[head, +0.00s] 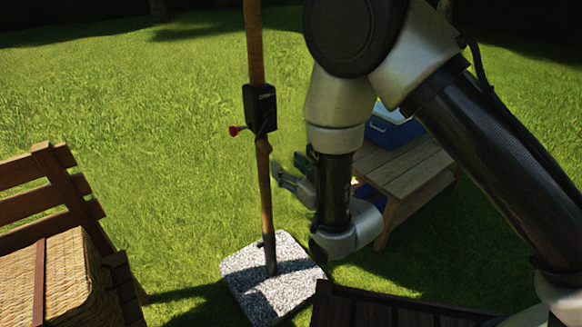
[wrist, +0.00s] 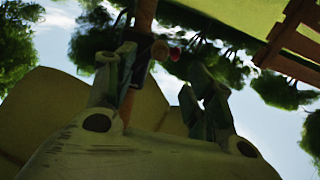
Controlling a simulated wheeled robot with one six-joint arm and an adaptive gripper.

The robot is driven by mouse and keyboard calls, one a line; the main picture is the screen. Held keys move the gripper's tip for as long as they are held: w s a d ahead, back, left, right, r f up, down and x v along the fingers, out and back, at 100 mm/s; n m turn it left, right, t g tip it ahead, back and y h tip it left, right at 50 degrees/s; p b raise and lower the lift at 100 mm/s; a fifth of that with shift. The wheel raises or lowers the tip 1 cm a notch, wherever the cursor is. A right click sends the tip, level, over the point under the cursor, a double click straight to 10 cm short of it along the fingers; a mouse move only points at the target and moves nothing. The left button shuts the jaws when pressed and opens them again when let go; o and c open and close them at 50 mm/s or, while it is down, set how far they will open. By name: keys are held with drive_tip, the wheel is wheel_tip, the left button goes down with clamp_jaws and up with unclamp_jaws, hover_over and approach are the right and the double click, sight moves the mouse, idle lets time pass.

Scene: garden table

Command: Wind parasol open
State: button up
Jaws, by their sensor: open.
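The parasol's wooden pole (head: 255,45) stands upright and carries a black crank housing (head: 260,107). A small red knob (head: 236,130) sticks out to the left of the housing. My gripper (head: 290,172) is open and empty, to the right of the pole and below the housing. In the wrist view, which looks upside down, the pole (wrist: 145,14) and the red knob (wrist: 174,54) appear beyond my open fingers (wrist: 152,72). The housing is partly hidden behind a finger there. A large beige shape (wrist: 50,105) behind the gripper may be the canopy; its state is unclear.
The pole's speckled stone base (head: 242,272) rests on grass. A wooden chair (head: 50,165) with a wicker basket (head: 72,265) is at left. A wooden bench (head: 425,170) bearing a blue box (head: 395,135) stands behind my arm.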

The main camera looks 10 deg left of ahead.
sight(270, 151)
drive_tip(key=shift+x, duration=5.9)
